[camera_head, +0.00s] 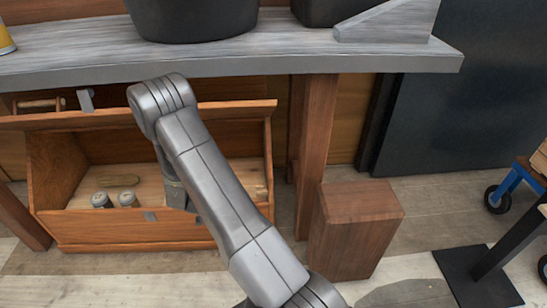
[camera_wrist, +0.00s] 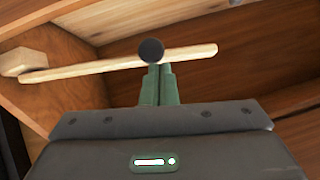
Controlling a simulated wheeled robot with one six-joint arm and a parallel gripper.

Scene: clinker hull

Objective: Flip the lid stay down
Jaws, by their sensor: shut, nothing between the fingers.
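A pale wooden bar, which looks like the lid stay (camera_wrist: 100,66), runs across the wrist view, rising slightly to the right. Its left end meets a pale block (camera_wrist: 20,62) by the chest's side wall. A dark round knob (camera_wrist: 151,51) shows at the bar's middle. My gripper (camera_wrist: 160,70) is shut and empty, its green fingertips just below the knob and bar; I cannot tell whether they touch. In the head view the open wooden chest (camera_head: 125,229) stands under the bench with its lid (camera_head: 225,114) raised. My arm hides the stay and fingertips there.
The grey bench top (camera_head: 270,57) overhangs the chest, with dark tubs (camera_head: 195,18) on it. Two small jars (camera_head: 128,199) stand inside the chest. A wooden block (camera_head: 355,228) stands right of it, beside a bench leg (camera_head: 316,145). Floor is clear in front.

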